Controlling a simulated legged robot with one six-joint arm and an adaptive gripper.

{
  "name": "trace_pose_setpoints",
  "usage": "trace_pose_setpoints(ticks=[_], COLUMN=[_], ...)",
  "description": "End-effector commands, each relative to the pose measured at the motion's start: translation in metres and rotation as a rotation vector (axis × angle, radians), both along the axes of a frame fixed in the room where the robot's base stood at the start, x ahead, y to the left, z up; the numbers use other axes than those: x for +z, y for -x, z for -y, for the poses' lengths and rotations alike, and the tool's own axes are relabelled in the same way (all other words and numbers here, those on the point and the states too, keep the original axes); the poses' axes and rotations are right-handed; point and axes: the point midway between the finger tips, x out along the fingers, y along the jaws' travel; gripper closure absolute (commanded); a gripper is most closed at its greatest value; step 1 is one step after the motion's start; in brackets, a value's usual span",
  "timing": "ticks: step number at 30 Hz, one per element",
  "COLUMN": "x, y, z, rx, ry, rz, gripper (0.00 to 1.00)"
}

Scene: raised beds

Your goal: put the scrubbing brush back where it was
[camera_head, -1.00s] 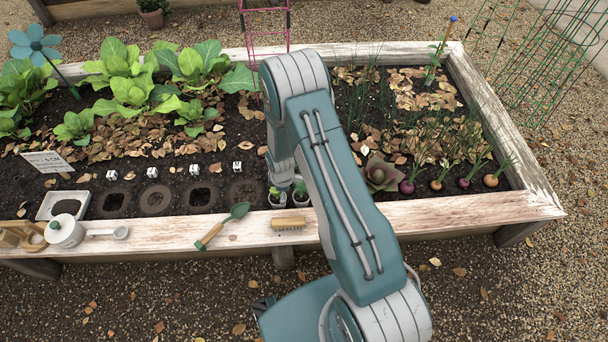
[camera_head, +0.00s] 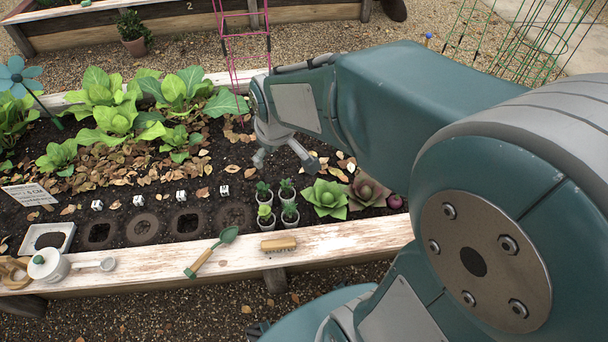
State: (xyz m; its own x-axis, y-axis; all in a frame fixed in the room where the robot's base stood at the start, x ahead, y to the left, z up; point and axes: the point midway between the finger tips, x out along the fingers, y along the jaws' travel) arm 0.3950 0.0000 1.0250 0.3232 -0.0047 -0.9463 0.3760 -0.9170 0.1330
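The scrubbing brush (camera_head: 278,243), with a tan wooden back and bristles along its near side, lies on the whitewashed front board (camera_head: 345,240) of the raised bed, right of the green trowel (camera_head: 212,252). My gripper (camera_head: 286,163) is above the soil behind the small potted seedlings, well apart from the brush. Its two fingers look spread, with nothing visible between them. My arm comes in from the right and covers the right part of the bed.
Several potted seedlings (camera_head: 289,214) stand in the soil just behind the brush. A white watering can (camera_head: 48,265) sits on the board at left. A pink trellis (camera_head: 246,45) rises behind. The board right of the brush is bare.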

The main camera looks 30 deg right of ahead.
Motion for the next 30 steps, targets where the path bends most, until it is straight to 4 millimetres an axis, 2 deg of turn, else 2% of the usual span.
trace_pose_setpoints(ticks=[1, 6, 11, 15, 20, 30], x=[0.014, 0.047, 0.068, 0.077, 0.079, 0.080], y=[0.013, 0.056, 0.099, 0.129, 0.144, 0.144], z=[0.000, 0.000, 0.000, -0.001, -0.001, -0.001], rx=[-0.032, -0.149, -0.257, -0.333, -0.372, -0.376], ry=[-0.012, -0.059, -0.108, -0.146, -0.167, -0.168], rz=[0.023, 0.073, 0.120, 0.148, 0.160, 0.160], gripper=[0.06, 0.06, 0.06, 0.06, 0.06, 0.06])
